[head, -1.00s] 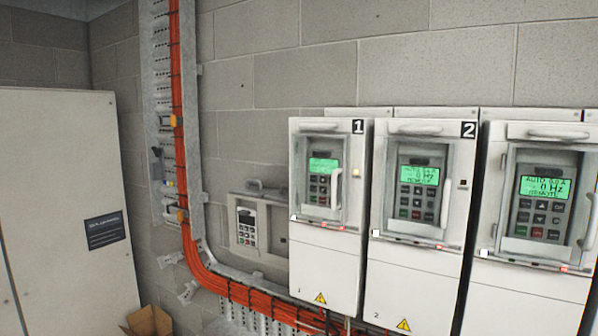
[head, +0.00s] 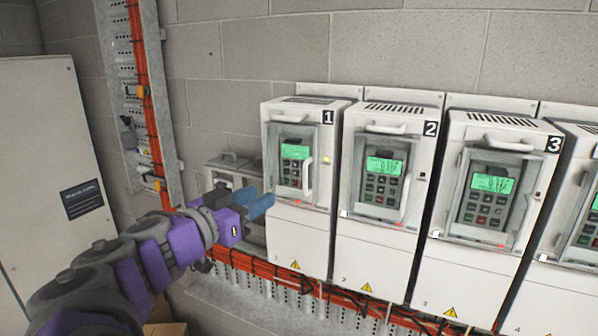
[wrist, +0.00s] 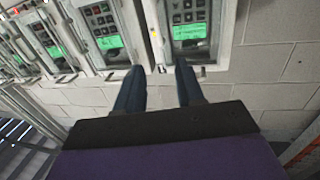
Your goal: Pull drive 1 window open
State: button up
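A pale vertical handle (head: 307,175) stands on the window's right side. The wrist picture is upside down, with a keypad panel (wrist: 190,30) beyond the fingers.
Drive 2 (head: 375,250) and drive 3 (head: 480,275) stand to the right in a close row. Orange cables (head: 255,267) run below the drives. A beige cabinet (head: 40,200) stands at left.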

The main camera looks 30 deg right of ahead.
jog(key=p, duration=0.3)
send_near(300, 174)
jog(key=d, duration=0.2)
jog(key=d+r, duration=0.1)
jog(key=d, duration=0.1)
jog(key=d+r, duration=0.1)
jog(key=d, duration=0.1)
jog(key=shift+d, duration=0.35)
jog(key=shift+s+a, duration=0.1)
grip_shut()
jog(key=shift+r, duration=0.1)
dwell(0.6)
